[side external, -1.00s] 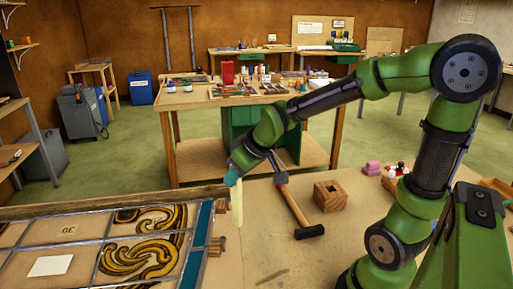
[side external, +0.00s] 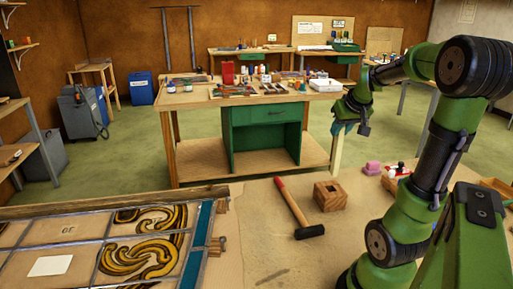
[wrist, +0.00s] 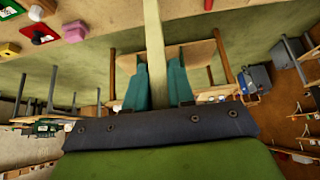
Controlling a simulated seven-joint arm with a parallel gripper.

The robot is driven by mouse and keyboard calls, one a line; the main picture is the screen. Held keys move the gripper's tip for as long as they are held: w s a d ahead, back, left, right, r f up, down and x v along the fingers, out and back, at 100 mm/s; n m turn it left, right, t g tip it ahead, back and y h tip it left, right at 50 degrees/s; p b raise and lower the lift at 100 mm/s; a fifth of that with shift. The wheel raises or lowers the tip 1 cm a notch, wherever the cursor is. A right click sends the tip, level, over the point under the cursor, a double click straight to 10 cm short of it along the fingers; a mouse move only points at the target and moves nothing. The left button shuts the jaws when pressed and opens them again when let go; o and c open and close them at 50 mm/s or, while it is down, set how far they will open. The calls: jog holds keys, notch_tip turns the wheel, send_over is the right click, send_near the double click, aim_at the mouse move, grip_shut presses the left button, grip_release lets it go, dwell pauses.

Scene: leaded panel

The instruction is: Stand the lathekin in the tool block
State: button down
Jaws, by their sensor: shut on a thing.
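The lathekin (side external: 336,154) is a pale, flat strip held upright. My gripper (side external: 345,126) is shut on its upper part, and its lower end hangs free. In the wrist view the lathekin (wrist: 154,35) runs between the teal fingers of my gripper (wrist: 160,72). The tool block (side external: 330,196) is a small wooden cube with a dark square hole in its top, standing on the bench. In the side view the lathekin's lower end appears just above the block, apart from its hole. The depth between them is hard to tell.
A hammer (side external: 300,208) lies left of the block. A pink block (side external: 372,168) and small red and white items (side external: 397,170) are to the right. The leaded panel (side external: 100,245) fills the left front. Bare bench lies in front of the hammer.

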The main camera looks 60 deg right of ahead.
aim_at(338, 154)
jog(key=shift+a+f, duration=0.1)
jog(key=shift+f, duration=0.05)
jog(key=shift+w+f, duration=0.1)
jog(key=shift+f, duration=4.5)
jog(key=c, duration=0.9)
grip_release()
jog(key=v, duration=1.7)
jog(key=w+a+f+n+t+y, duration=0.1)
jog(key=w+a+y, duration=0.1)
jog(key=a, duration=0.7)
jog(key=w+a+f+n+y, duration=0.2)
jog(key=w+a, duration=0.2)
jog(key=a, duration=0.5)
jog(key=w+a+f+n+t+y, duration=0.1)
jog(key=w+a+n+y, duration=0.1)
jog(key=a, duration=0.7)
jog(key=shift+w+a+f+t+y, duration=0.3)
jog(key=shift+w+a, duration=0.1)
jog(key=shift+w, duration=0.1)
